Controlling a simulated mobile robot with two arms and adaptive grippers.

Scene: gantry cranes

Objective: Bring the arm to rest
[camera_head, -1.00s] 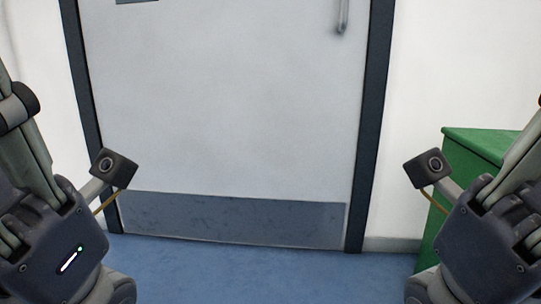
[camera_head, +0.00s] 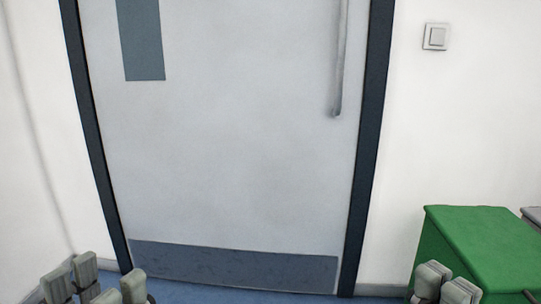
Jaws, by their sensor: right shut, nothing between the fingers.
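My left gripper (camera_head: 96,284) is at the bottom left of the head view. Its two fingers point up and stand apart, with nothing seen between them. My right gripper (camera_head: 446,285) is at the bottom right, in front of the green box. Its fingers are together and hold nothing. Only the finger ends show; the rest of both arms is below the picture's edge.
A closed pale door (camera_head: 230,150) with a dark frame, a long vertical handle (camera_head: 340,60) and a grey kick plate (camera_head: 235,266) stands ahead. A light switch (camera_head: 435,36) is on the right wall. A green box (camera_head: 485,245) stands lower right. Little blue floor (camera_head: 200,295) shows.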

